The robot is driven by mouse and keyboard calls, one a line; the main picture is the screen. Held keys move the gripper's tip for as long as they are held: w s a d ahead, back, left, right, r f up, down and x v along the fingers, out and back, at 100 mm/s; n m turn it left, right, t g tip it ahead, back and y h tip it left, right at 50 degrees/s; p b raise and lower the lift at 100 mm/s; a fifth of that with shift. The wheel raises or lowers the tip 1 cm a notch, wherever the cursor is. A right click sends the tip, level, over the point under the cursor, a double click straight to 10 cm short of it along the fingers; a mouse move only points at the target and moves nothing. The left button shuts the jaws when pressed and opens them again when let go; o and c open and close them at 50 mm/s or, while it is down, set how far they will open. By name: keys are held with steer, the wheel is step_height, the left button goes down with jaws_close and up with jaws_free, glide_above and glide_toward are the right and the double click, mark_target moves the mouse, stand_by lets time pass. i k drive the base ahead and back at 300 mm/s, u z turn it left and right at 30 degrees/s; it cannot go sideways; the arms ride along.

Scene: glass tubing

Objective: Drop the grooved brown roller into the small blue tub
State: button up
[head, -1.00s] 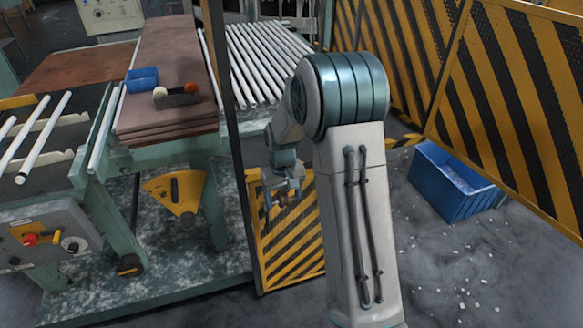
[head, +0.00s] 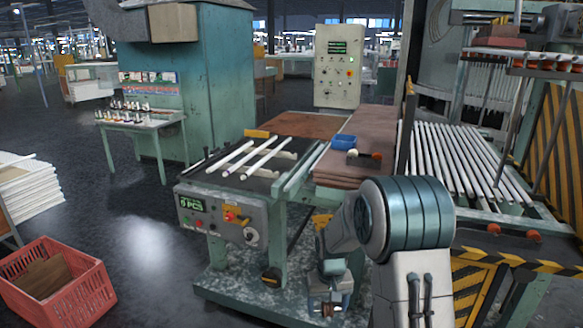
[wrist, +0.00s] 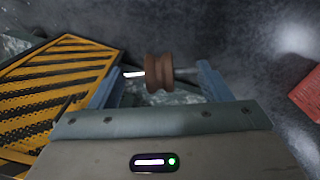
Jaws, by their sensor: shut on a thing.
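The grooved brown roller (wrist: 159,72) is between the two fingers of my gripper (wrist: 158,80) in the wrist view, with a thin pale axle showing at its sides. My gripper is shut on it. In the head view my gripper (head: 328,304) hangs low in front of the machine bench, and the roller shows only as a small brown spot. The small blue tub (head: 344,142) sits on the stacked brown boards, farther back and higher than my gripper. Its inside is too small to make out.
A dark piece with orange and white ends (head: 364,158) lies beside the tub on the brown boards (head: 340,178). White tubes lie on racks at both sides. A control box (head: 222,215) juts out at the bench front. A red crate (head: 60,285) stands on the floor at left.

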mark_target(347, 147)
steer(key=u, duration=0.6)
steer(key=k, duration=0.8)
steer(key=u, duration=0.7)
steer(key=i, duration=2.15)
steer(key=z, duration=1.45)
steer(key=i, duration=0.6)
steer(key=z, duration=0.65)
